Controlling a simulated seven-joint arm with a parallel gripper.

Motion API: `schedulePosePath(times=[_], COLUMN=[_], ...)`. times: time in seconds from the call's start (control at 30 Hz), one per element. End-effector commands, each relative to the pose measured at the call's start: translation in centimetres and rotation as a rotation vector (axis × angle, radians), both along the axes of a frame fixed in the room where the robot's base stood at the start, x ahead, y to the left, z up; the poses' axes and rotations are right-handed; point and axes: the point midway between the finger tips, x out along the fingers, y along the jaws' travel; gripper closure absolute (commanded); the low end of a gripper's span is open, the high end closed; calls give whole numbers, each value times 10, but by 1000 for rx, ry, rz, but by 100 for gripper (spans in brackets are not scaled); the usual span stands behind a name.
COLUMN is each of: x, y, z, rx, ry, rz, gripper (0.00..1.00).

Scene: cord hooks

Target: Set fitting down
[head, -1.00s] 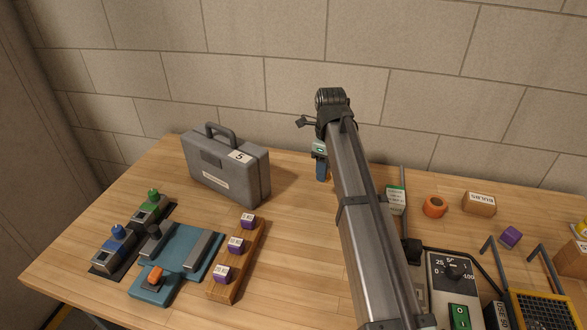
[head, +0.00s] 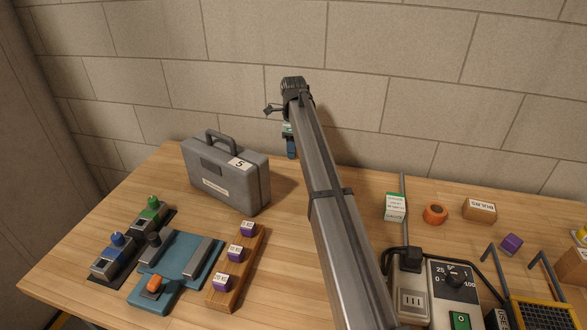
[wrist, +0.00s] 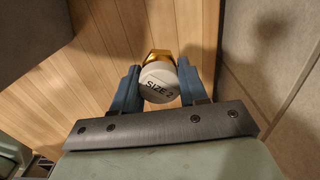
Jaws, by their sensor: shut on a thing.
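The fitting (wrist: 160,84) shows in the wrist view. It has a pale round end marked "SIZE 2" and a brass-coloured part beyond it. My gripper (wrist: 158,68) is shut on it, with one blue finger on each side. In the head view my gripper (head: 291,149) is at the back of the bench, right of the grey case and near the wall. The fitting cannot be made out in the head view.
The grey case (head: 226,176) marked "5" stands upright to the left of my gripper. A wooden rack (head: 249,262) with purple blocks and a blue fixture (head: 205,262) are in front of it. To the right are an orange ring (head: 435,214), a cardboard box (head: 479,209) and a dial unit (head: 452,291).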

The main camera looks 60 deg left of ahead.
Motion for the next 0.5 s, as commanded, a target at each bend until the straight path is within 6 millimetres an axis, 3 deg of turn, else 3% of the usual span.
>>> schedulePosePath(times=[0.2, 0.5], x=[0, 0], y=[-1, -1], z=[-34, -61], rx=[-1, -1], ry=[1, 1], rz=[-1, -1], gripper=[90, 90])
